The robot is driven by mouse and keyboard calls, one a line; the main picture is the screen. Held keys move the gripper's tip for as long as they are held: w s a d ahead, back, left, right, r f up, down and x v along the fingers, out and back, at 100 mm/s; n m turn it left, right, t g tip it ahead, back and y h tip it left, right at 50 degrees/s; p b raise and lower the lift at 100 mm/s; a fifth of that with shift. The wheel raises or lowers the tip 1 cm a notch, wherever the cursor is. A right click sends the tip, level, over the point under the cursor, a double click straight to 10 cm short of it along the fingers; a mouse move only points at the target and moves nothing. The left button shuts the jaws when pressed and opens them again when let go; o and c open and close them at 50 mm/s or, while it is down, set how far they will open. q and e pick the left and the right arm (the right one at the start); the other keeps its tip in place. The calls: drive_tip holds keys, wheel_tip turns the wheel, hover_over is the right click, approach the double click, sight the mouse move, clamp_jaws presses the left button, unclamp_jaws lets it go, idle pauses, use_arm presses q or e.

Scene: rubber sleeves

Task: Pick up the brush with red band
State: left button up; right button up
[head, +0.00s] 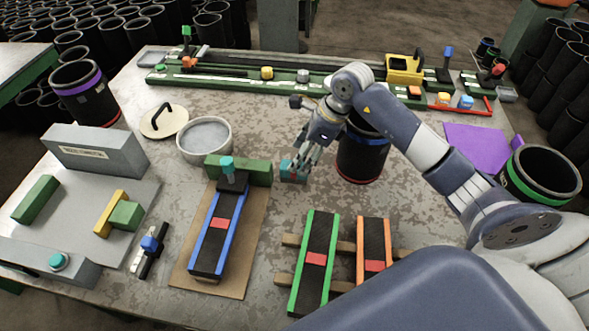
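I cannot pick out with certainty a brush with a red band. A small teal block with a red patch (292,172) lies on the table right of the green block, and its kind is unclear. My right gripper (304,160) points down just above and behind this block. Its fingers are small and partly overlap in the view, so I cannot tell whether they are open or shut. No held object is clearly visible. My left gripper is not in view.
A black sleeve with a blue band (362,160) stands close right of my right gripper. A round metal pan (205,138) is on its left. Strips with blue (203,245), green (333,235) and orange edges (361,240) lie in front. A long green fixture (215,82) spans the back.

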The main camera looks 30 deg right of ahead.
drive_tip(key=x, duration=0.1)
drive_tip(key=p+x, duration=0.1)
drive_tip(key=x, duration=0.2)
drive_tip(key=shift+s+a+f, duration=0.1)
drive_tip(key=shift+s+a, duration=0.15)
drive_tip(key=shift+a, duration=0.1)
drive_tip(key=shift+w+f, duration=0.1)
drive_tip(key=shift+f, duration=0.3)
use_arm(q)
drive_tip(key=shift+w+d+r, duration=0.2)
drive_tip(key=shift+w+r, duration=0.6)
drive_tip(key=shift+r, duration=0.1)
use_arm(e)
drive_tip(key=shift+c, duration=0.6)
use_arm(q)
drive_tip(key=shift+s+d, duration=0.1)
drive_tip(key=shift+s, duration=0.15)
use_arm(e)
drive_tip(key=c, duration=1)
